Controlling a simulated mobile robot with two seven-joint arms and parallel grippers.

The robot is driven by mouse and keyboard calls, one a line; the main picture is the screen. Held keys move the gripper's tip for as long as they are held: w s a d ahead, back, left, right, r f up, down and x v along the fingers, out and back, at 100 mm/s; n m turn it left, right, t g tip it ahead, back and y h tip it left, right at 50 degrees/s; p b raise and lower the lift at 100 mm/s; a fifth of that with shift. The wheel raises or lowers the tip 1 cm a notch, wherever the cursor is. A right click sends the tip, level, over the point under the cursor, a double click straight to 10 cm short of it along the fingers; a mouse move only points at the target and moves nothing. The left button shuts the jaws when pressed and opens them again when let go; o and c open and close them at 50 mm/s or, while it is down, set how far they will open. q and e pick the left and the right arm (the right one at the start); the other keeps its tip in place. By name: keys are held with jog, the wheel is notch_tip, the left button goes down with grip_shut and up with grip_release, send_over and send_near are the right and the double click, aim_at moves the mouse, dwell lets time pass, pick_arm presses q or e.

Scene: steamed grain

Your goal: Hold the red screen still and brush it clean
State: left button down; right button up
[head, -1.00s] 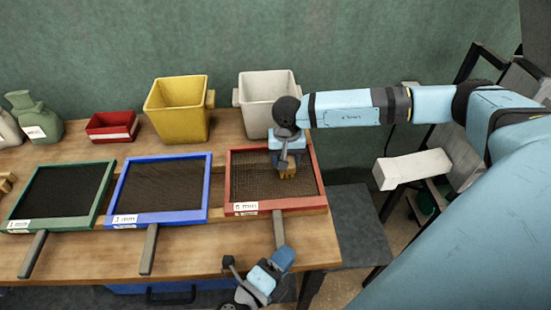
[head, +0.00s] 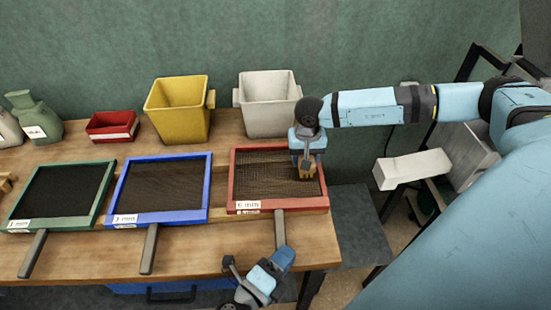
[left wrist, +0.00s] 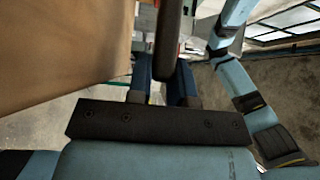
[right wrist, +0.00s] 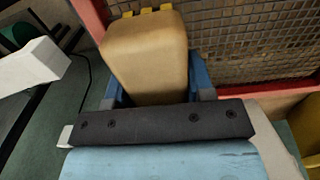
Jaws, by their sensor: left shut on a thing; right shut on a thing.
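The red screen (head: 237,180) lies flat at the right end of the table, its dark mesh in a red frame. Its grey handle (head: 280,228) points to the front edge. My left gripper (head: 284,257) is shut on the handle's end; the dark handle (left wrist: 169,40) also shows between its fingers in the left wrist view. My right gripper (head: 305,150) is shut on a brush (head: 306,170) over the right part of the mesh. In the right wrist view the brush has a tan block (right wrist: 148,60) and yellow bristles; its contact with the mesh is hard to judge.
A blue screen (head: 208,190) and a green screen (head: 100,200) lie to the left. Behind stand a white bin (head: 268,105), a yellow bin (head: 180,110), a small red tray (head: 112,126) and a green bag (head: 38,120). The table ends just right of the red screen.

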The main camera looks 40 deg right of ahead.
jog(key=shift+d, duration=0.3)
pick_arm(q)
jog(key=shift+f, duration=0.1)
pick_arm(e)
jog(key=shift+w+r, duration=0.1)
jog(key=shift+r, duration=0.25)
jog(key=shift+a+r, duration=0.15)
jog(key=shift+r, duration=2.05)
pick_arm(q)
jog(key=c, duration=0.9)
grip_release()
jog(key=shift+c, duration=0.2)
jog(key=shift+a, duration=0.1)
jog(key=v, duration=1.1)
jog(key=shift+a, duration=0.4)
